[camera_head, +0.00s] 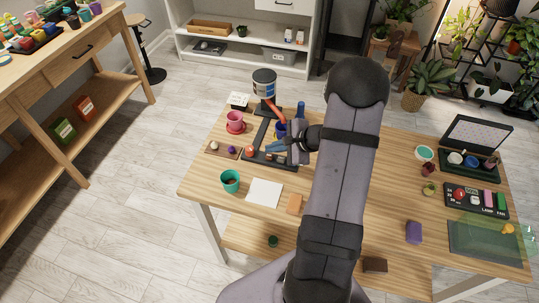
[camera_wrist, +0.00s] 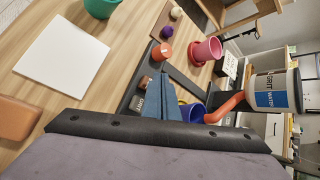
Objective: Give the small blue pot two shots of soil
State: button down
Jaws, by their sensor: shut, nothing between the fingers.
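The small blue pot (camera_head: 281,129) stands at the dispenser, below its orange spout (camera_head: 274,111). In the wrist view the blue pot (camera_wrist: 194,112) shows beside the spout's lower end, partly hidden by my fingers. The dispenser's drum (camera_head: 264,82) is white with a dark blue band, and its lettering is only partly legible. Its black base (camera_head: 258,156) carries an orange-red knob (camera_wrist: 165,51) and a small brown block (camera_wrist: 146,81). My gripper (camera_head: 274,147) is shut and empty over the base, in front of the pot.
A pink pot (camera_head: 235,118) on a saucer stands left of the dispenser. A teal pot (camera_head: 230,180), a white sheet (camera_head: 265,193) and an orange block (camera_head: 294,203) lie nearer the front. A control panel (camera_head: 476,199) stands at the right. My arm hides the table's middle.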

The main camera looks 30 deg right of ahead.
jog(key=shift+f+b, duration=0.95)
jog(key=shift+b, duration=0.35)
dwell(1.5)
jog(key=shift+r, duration=0.1)
jog(key=shift+r+p, duration=0.6)
jog(key=shift+r, duration=0.25)
jog(key=shift+r+p, duration=1.75)
jog(key=shift+r, duration=0.75)
dwell(0.8)
jog(key=shift+r, duration=0.1)
notch_tip(320, 180, up, 4)
jog(key=p, duration=0.6)
